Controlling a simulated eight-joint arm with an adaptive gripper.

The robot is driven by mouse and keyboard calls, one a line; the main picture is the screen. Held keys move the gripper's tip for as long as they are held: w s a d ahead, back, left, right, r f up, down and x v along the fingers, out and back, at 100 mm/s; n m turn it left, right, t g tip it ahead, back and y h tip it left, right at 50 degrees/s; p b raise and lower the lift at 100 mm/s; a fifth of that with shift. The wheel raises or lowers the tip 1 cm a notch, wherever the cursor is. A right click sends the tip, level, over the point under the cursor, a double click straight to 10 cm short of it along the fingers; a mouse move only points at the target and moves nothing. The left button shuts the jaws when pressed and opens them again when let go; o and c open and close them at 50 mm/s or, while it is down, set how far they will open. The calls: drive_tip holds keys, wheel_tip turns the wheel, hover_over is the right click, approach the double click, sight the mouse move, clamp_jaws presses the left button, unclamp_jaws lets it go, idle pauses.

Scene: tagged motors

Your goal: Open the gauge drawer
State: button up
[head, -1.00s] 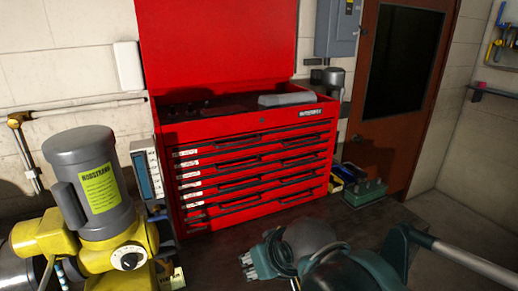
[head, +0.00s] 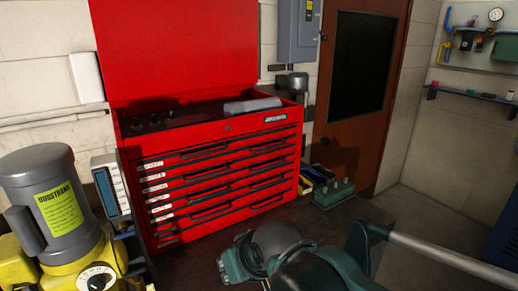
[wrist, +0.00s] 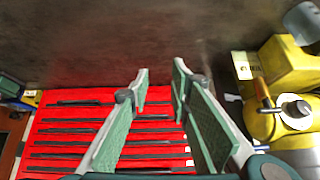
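The red tool chest (head: 225,128) stands against the wall in the head view, its lid raised. Its front has several drawers (head: 215,190), all looking shut, with long dark handle slots. Small white labels (head: 152,177) run down their left ends. They are too small to read, so I cannot tell which drawer is the gauge one. In the wrist view the drawer front (wrist: 62,130) appears upside down, beyond and between my fingers. My gripper (wrist: 162,78) is open and empty, its green-padded fingers apart. It looks clear of the chest, though the exact distance cannot be judged.
A yellow-and-grey motor (head: 50,205) stands left of the chest, with a meter-like box (head: 110,183) between them. Small bins (head: 314,176) and a green block with posts (head: 334,193) lie right of it.

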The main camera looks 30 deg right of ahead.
drive_tip(key=w+d+r+m+t+y+p, duration=0.1)
drive_tip(key=w+d+r+m+y+p, duration=0.15)
drive_tip(key=w+r+m+p, duration=0.4)
drive_tip(key=m+t+h+p, duration=0.3)
drive_tip(key=m+t+p, duration=0.4)
drive_tip(key=m+p, duration=0.4)
approach(272, 146)
drive_tip(key=f+x, duration=0.1)
drive_tip(key=x, duration=0.2)
drive_tip(key=shift+s+d+r, duration=0.25)
drive_tip(key=shift+s, duration=0.05)
drive_tip(key=shift+w, duration=0.15)
drive_tip(key=shift+x, duration=3.8)
drive_tip(key=shift+a+r, duration=0.1)
